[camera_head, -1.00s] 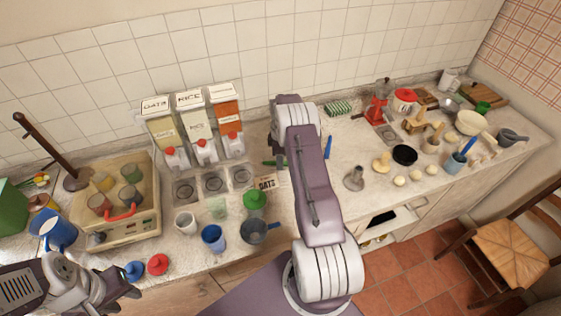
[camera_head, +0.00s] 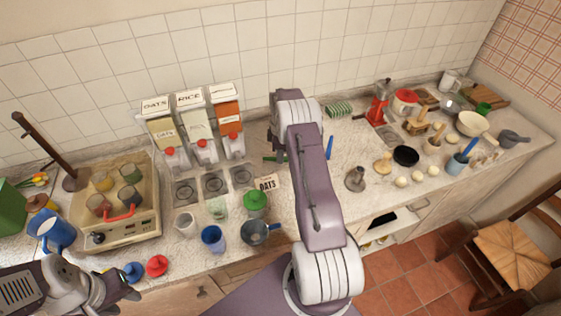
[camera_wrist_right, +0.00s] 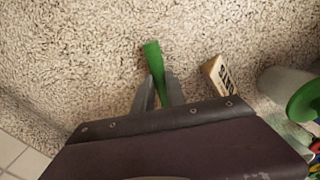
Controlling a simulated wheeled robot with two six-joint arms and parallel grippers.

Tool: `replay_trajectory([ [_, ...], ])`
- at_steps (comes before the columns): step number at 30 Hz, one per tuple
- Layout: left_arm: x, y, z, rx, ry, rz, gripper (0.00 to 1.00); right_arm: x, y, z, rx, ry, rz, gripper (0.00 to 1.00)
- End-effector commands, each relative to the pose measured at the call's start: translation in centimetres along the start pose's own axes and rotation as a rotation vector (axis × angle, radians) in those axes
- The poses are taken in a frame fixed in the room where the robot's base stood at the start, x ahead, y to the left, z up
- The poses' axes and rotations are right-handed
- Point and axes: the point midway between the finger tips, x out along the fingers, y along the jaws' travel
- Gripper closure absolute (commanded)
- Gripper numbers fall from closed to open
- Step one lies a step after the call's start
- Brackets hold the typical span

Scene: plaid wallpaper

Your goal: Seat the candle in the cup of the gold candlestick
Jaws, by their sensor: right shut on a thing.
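A green stick-shaped thing, which I take for the candle (camera_wrist_right: 155,62), is between the fingertips of my right gripper (camera_wrist_right: 158,92) in the right wrist view. A bit of green (camera_head: 269,159) shows beside my right arm in the head view, where the arm hides most of the gripper. A dull metallic candlestick-like piece (camera_head: 355,179) stands upright on the counter, right of my right arm; its gold colour is not clear. My left gripper (camera_head: 112,292) is at the lower left, near the counter's front edge; its jaw opening is not clear.
An OATS card (camera_head: 266,183) lies close to the right gripper. Dispensers (camera_head: 195,125), a green-topped cup (camera_head: 255,201) and a dark pan (camera_head: 254,232) are left of my right arm. A black bowl (camera_head: 405,156) and several pale balls are right of the candlestick-like piece.

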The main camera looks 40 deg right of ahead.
Motion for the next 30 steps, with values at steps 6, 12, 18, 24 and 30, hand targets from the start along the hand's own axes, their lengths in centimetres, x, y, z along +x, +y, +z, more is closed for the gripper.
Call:
replay_trajectory([
  [6,1.7,0.0,0.2,0.0,0.0,0.0,0.64,-3.1,-0.4,3.6,0.006,0.001,0.004,1.0],
  [12,2.7,-0.1,0.3,0.0,0.0,0.0,0.64,-5.9,-1.0,8.2,0.005,0.0,0.004,1.0],
  [18,3.1,-0.1,0.3,0.0,0.0,0.0,0.64,-7.7,-1.4,11.0,0.001,0.0,0.002,1.0],
  [24,3.1,-0.1,0.3,0.0,0.0,0.0,0.64,-8.2,-1.5,11.6,0.0,0.0,0.0,1.0],
  [30,3.1,-0.1,0.3,0.0,0.0,0.0,0.64,-8.2,-1.5,11.6,0.0,0.0,0.0,1.0],
])
